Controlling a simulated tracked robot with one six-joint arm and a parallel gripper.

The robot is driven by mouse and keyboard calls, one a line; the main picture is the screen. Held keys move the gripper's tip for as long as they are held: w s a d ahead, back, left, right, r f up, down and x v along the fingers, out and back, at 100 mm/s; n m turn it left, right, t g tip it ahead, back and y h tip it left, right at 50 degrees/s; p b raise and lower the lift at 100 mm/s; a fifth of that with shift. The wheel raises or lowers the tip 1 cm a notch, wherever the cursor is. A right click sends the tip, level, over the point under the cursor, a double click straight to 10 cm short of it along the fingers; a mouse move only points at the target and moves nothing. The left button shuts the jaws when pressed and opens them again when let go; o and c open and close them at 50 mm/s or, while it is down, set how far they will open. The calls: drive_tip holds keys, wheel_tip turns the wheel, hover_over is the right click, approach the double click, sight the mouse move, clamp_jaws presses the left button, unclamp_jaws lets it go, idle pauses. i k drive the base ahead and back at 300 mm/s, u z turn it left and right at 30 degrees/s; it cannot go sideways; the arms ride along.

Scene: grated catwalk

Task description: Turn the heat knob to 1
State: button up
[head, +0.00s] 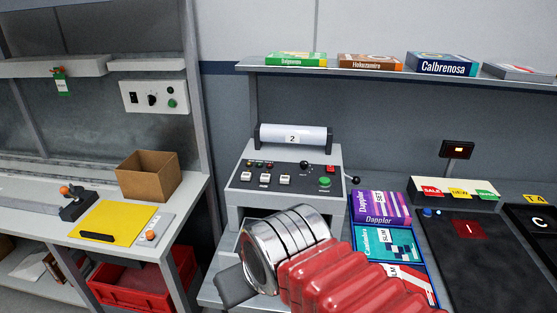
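A grey machine (285,200) stands on the bench in the middle, with a white roll (293,138) marked 2 on top. Its sloped dark panel holds a round black knob (304,163), several small lights and switches, a red button and a green button (324,182). No heat label or scale is legible, so I cannot tell which control is the heat knob or its setting. My gripper (236,287) is low in front of the machine, apart from the panel. Only a dark grey part of it shows past my chrome wrist; its fingertips are mostly hidden.
A black-tipped lever (352,180) sticks out at the machine's right side. Coloured boxes (381,207) lie in a blue tray to the right. A cardboard box (148,176) and yellow folder (113,221) are on the left bench. A shelf (400,72) with boxes hangs above.

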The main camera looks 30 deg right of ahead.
sight(304, 165)
drive_tip(key=u, duration=0.55)
drive_tip(key=k, duration=0.95)
drive_tip(key=z, duration=1.1)
drive_tip(key=i, duration=1)
